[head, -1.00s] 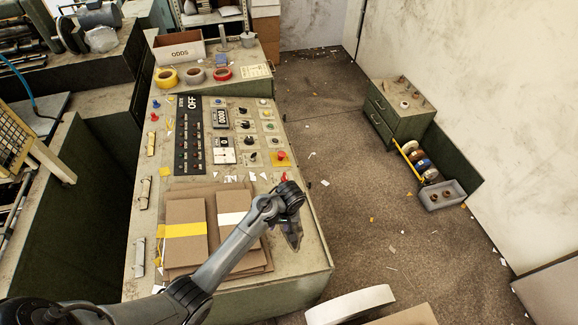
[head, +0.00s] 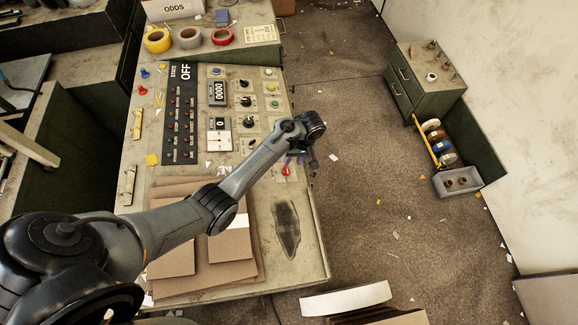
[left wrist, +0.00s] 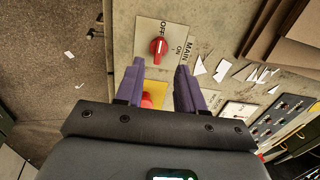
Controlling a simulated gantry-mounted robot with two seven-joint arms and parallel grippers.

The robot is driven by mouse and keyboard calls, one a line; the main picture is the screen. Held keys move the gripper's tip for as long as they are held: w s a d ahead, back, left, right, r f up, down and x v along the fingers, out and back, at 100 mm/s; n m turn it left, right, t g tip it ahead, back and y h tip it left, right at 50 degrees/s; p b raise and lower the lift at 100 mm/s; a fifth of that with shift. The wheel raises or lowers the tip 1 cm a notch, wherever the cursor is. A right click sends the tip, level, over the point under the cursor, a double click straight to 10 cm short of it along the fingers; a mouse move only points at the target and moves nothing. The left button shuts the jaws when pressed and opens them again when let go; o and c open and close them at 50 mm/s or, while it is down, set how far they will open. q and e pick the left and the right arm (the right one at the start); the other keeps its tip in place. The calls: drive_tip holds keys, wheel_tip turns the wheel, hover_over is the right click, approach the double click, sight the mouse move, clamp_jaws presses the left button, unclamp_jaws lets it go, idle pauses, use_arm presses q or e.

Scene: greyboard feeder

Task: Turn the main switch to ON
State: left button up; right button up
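The main switch is a red rotary knob on a pale plate marked OFF, ON and MAIN. In the left wrist view the knob (left wrist: 158,47) stands beyond my fingertips, its grip lined up roughly toward OFF. In the head view the switch (head: 286,171) is a small red spot at the console's right edge, just below my left gripper (head: 301,158). In the left wrist view my left gripper (left wrist: 160,72) shows two purple fingers apart, with nothing held. A red button on yellow (left wrist: 148,99) shows partly between the fingers. My right gripper is not in view.
The console (head: 309,262) carries dials, buttons and a dark panel headed STATE OFF (head: 181,120). Cardboard sheets (head: 175,258) lie on its near part, under my left arm. Tape rolls (head: 189,38) stand at the back. The floor to the right is mostly open, with paper scraps.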

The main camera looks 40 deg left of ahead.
sight(287, 171)
use_arm(q)
drive_tip(key=b+x, duration=0.1)
drive_tip(key=x, duration=0.7)
drive_tip(key=shift+r, duration=0.1)
clamp_jaws()
